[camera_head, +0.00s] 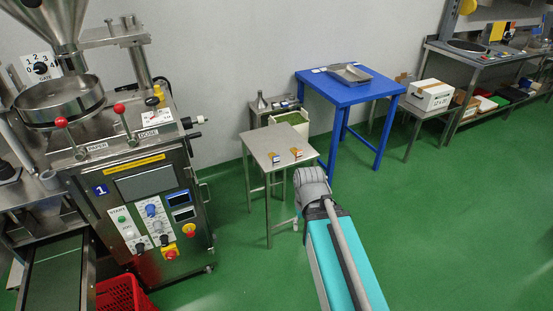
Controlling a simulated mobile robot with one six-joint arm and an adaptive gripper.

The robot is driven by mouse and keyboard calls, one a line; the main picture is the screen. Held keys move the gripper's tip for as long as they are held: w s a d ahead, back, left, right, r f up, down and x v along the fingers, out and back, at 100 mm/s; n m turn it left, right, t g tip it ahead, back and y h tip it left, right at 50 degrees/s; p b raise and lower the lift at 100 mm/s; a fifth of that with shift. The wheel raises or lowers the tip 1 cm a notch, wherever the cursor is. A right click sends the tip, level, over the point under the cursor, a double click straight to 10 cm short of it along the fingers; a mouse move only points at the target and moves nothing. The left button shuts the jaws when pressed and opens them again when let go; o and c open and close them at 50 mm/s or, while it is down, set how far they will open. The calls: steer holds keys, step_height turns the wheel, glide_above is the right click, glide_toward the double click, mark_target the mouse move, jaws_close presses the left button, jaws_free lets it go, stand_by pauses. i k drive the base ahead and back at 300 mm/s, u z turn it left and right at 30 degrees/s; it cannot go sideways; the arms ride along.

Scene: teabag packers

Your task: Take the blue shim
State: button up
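Two small tags lie side by side on the top of a small steel table (262,143). The left tag (275,158) shows a blue part with a tan strip and looks like the blue shim. The right tag (296,152) shows red or orange with a tan strip. Both are too small to make out well. My teal arm with its grey rounded joint reaches up from the bottom, just in front of the table's right side. My gripper cannot be made out, and no fingers show.
A blue table (350,95) with a metal tray (350,73) stands behind to the right. A white bin (290,121) with green contents sits behind the small table. A filling machine (140,190) stands at left, with a red crate (122,293) below. Green floor is clear at right.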

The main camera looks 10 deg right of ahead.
mark_target(272, 156)
steer(key=u, duration=0.05)
steer(key=i, duration=0.9)
steer(key=z, duration=0.05)
